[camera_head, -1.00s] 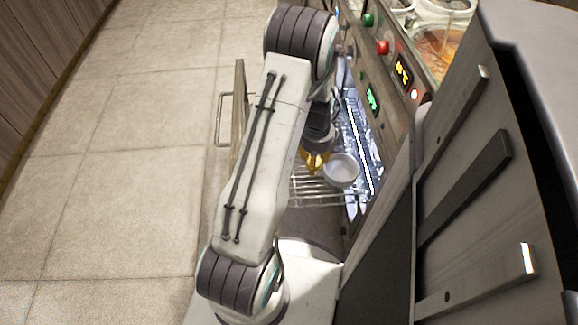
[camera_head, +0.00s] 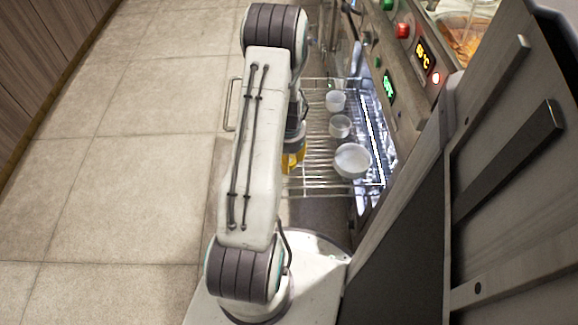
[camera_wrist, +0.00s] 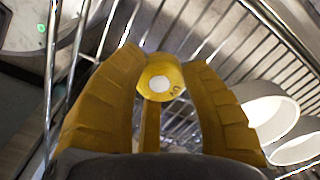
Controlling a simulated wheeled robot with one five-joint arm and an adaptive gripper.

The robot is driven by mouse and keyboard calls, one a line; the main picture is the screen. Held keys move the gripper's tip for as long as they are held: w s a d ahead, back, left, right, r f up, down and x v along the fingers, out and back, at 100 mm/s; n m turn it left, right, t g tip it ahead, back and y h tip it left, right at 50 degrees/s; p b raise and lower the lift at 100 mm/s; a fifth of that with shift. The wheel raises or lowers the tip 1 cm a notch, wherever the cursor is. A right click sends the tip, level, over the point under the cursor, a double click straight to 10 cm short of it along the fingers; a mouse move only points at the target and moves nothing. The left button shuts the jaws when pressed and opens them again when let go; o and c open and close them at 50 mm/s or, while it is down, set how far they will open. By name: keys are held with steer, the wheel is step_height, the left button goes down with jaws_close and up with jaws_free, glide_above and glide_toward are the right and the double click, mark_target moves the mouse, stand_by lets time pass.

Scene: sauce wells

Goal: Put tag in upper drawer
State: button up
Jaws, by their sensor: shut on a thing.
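My gripper (camera_wrist: 160,95) has yellow fingers and is shut on a small round yellow tag (camera_wrist: 170,72) with a white dot, seen in the wrist view. In the head view my gripper (camera_head: 293,160) is mostly hidden behind my own arm, and the tag cannot be made out. It is over the near left side of an open wire-rack drawer (camera_head: 318,184). The wrist view shows the rack's bars (camera_wrist: 215,35) below and around the fingers. I cannot tell whether this is the upper drawer.
Several white bowls stand on the rack: a large one (camera_head: 352,160), a smaller one (camera_head: 340,126) and a far one (camera_head: 335,101). A drawer handle (camera_head: 230,105) sticks out on the left. A control panel (camera_head: 405,60) and grey cabinet fronts (camera_head: 500,150) are on the right. The left floor is clear.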

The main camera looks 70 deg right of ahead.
steer(key=shift+f+b, duration=0.4)
steer(key=shift+f, duration=0.95)
steer(key=shift+f, duration=0.1)
steer(key=o, duration=1)
step_height(320, 180, up, 12)
steer(key=p, duration=0.4)
